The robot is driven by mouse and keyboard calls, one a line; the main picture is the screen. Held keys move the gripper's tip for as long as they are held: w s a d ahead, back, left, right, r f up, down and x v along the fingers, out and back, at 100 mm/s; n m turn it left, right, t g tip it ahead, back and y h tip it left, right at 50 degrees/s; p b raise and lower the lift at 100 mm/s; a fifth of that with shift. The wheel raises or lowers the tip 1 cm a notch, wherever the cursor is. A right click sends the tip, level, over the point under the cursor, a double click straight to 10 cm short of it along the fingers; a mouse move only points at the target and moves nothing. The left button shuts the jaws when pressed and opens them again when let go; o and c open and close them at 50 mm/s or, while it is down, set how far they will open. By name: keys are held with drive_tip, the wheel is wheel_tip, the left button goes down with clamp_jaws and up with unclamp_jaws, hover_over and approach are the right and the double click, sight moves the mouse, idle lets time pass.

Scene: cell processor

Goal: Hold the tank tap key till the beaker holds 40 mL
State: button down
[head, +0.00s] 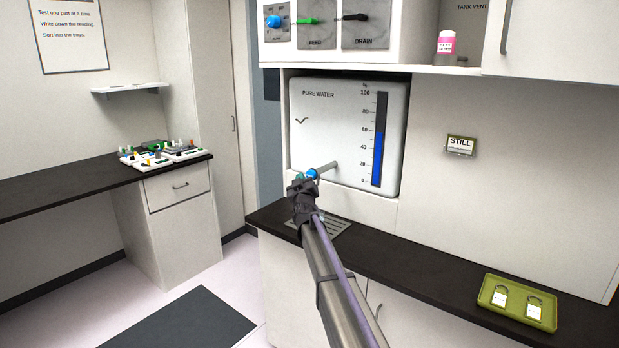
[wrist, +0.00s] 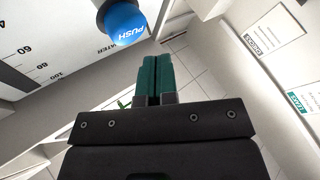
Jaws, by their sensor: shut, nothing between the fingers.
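The tap's blue key, marked PUSH in the wrist view (wrist: 125,22), also shows at the tap end in the head view (head: 313,174). My gripper (wrist: 157,60) is shut and empty, its teal fingertips beside the key. In the wrist view a small gap shows between fingers and key; whether they touch in depth I cannot tell. I cannot make out the beaker; my arm covers part of the space below the tap.
A drain grille (head: 332,228) lies in the dark counter below the tap. A green tray (head: 518,303) with two padlock-like items sits at the right. A STILL sign (head: 460,145) hangs on the wall.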

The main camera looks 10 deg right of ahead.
drive_tip(key=s+a, duration=0.2)
drive_tip(key=a, duration=0.1)
drive_tip(key=shift+s, duration=0.3)
idle(1.5)
drive_tip(key=s+a+f+m+g+y, duration=0.1)
drive_tip(key=s+a+f+g+y, duration=0.1)
drive_tip(key=s+f+g, duration=0.55)
drive_tip(key=s+a+f+g+y, duration=0.2)
drive_tip(key=s+f+g+y, duration=0.15)
drive_tip(key=s+f, duration=0.55)
drive_tip(key=s+d+f+m+g+h+p, duration=0.1)
drive_tip(key=s+g, duration=0.4)
drive_tip(key=s, duration=1.3)
drive_tip(key=s+d+f+m+g+h, duration=0.2)
drive_tip(key=s+d+f+g, duration=0.1)
drive_tip(key=s, duration=1.6)
drive_tip(key=shift+d+g+p, duration=0.35)
drive_tip(key=shift+d+g, duration=0.35)
drive_tip(key=shift+g, duration=0.4)
